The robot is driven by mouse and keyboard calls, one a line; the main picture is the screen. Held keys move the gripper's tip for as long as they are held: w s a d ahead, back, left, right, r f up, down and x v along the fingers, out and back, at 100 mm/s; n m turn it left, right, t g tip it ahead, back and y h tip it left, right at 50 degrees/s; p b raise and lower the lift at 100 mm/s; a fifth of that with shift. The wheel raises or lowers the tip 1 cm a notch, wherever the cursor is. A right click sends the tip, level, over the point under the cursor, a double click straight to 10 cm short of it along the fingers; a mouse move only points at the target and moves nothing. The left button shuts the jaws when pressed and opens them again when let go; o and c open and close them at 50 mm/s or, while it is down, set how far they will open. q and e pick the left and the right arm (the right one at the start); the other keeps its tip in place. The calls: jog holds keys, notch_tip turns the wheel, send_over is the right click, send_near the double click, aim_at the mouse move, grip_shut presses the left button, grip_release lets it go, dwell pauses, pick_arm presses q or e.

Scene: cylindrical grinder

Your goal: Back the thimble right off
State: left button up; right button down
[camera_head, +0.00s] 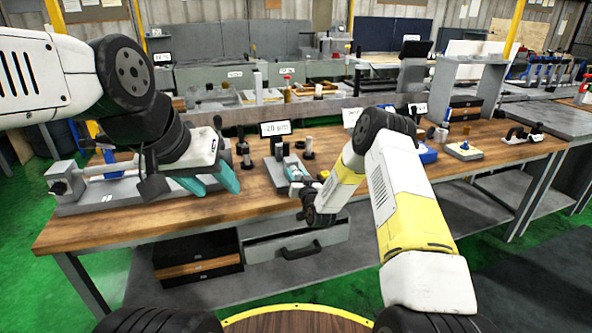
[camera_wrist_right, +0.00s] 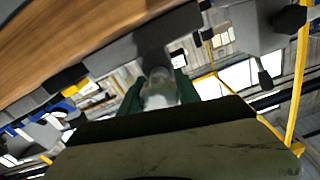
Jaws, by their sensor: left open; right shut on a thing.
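The thimble (camera_wrist_right: 158,92) shows in the right wrist view as a pale grey cylinder between the two green fingers. My right gripper (camera_head: 297,172) is shut on it, and the fingers and wrist hide most of it in the head view. The grey block (camera_head: 277,176) beside that gripper stands on the wooden bench, below a small display (camera_head: 275,128) that appears to read -20 µm. My left gripper (camera_head: 212,181) is open and empty, its teal fingers apart, above the bench at the left.
A long grey fixture (camera_head: 113,199) lies on the bench under my left gripper. Dark upright posts (camera_head: 308,148) stand behind the right gripper. A blue-based item (camera_head: 427,155) and a small pad (camera_head: 463,150) lie to the right. The wooden bench front (camera_head: 225,212) is clear between the grippers.

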jog(key=shift+f, duration=0.2)
dwell(0.3)
jog(key=c, duration=0.9)
grip_release()
jog(key=shift+r, duration=0.1)
jog(key=shift+o, duration=0.2)
jog(key=v, duration=0.8)
jog(key=shift+w+r, duration=0.1)
jog(key=shift+r, duration=0.05)
